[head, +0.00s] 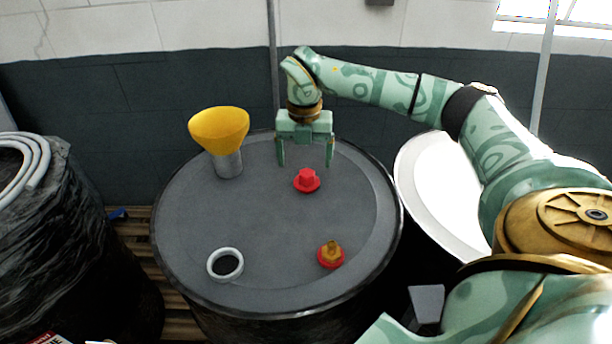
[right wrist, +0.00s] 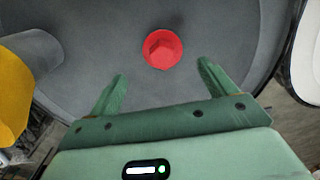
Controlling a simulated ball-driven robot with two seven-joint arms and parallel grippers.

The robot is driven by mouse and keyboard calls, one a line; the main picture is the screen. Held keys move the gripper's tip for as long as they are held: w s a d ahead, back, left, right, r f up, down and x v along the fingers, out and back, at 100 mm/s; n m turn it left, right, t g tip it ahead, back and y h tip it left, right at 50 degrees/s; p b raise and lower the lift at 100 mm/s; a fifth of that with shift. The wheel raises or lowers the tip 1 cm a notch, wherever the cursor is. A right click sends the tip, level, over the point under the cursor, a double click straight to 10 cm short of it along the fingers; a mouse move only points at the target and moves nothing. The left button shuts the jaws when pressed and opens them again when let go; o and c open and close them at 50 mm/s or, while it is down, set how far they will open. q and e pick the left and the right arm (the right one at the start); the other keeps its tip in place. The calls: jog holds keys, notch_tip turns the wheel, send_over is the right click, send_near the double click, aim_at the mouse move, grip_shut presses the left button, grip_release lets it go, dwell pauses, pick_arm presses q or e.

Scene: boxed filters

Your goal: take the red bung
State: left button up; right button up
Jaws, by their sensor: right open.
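The red bung (head: 307,180) has a flat round flange with a raised hexagonal knob and sits on the dark drum top (head: 270,230). In the right wrist view the red bung (right wrist: 163,49) lies ahead of the fingertips, roughly centred between them. My right gripper (head: 305,163) is open and empty, pointing down above the drum on the far side of the bung. In the right wrist view its fingers (right wrist: 162,70) are spread apart and do not touch the bung. My left gripper is not in view.
A yellow funnel (head: 219,130) on a grey neck stands at the drum's back left. A white ring (head: 225,264) is at the front left. A red and brass fitting (head: 330,255) is at the front right. A white-topped drum (head: 440,190) stands to the right.

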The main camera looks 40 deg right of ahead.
aim_at(307, 173)
jog(key=f, duration=0.3)
jog(key=f+b, duration=0.1)
jog(key=f, duration=0.1)
jog(key=shift+d+f, duration=0.35)
jog(key=shift+r, duration=0.1)
jog(key=c, duration=1.1)
